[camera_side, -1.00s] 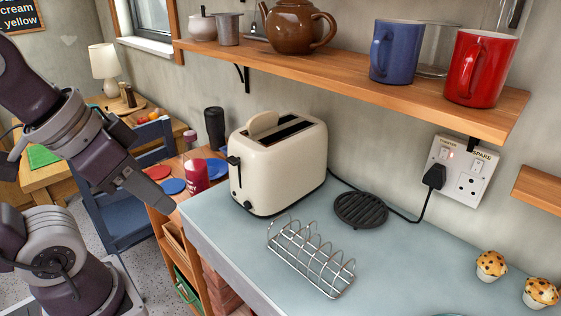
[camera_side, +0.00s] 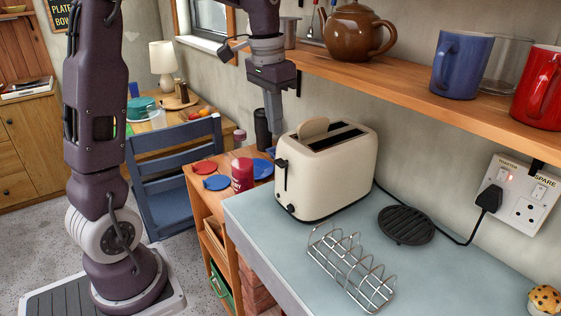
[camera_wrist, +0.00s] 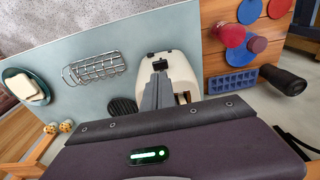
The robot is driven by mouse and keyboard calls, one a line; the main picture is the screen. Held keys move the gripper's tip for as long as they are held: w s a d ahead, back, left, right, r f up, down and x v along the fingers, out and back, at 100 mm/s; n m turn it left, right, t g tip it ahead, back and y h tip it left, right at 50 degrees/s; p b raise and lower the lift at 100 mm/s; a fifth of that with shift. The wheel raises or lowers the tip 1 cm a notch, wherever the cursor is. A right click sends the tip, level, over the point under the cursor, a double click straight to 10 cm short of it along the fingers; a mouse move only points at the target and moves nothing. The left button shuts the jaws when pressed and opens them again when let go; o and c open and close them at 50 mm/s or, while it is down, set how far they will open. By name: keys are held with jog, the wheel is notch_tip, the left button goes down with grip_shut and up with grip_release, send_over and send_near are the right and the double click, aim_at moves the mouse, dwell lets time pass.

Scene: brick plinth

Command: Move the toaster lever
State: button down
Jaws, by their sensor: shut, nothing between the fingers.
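My gripper (camera_side: 275,130) points down, shut and empty, just left of and above that end in the side view. It seems apart from the lever, though its depth is hard to judge. In the wrist view the shut fingers (camera_wrist: 158,88) overlap the toaster (camera_wrist: 178,68) and hide part of its top.
A wire toast rack (camera_side: 350,268) and a round black trivet (camera_side: 406,226) lie on the counter. A wooden shelf (camera_side: 420,92) with a teapot (camera_side: 352,33) and mugs overhangs behind. A red jar (camera_side: 242,174) stands left of the toaster. A cable runs to the wall socket (camera_side: 518,195).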

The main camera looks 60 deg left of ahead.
aim_at(279, 162)
jog(key=shift+w+f, duration=0.2)
jog(key=shift+f, duration=1.55)
jog(key=shift+w+f, duration=0.15)
jog(key=shift+f, duration=1.6)
jog(key=s+f, duration=0.3)
jog(key=f, duration=0.2)
jog(key=shift+f, duration=0.4)
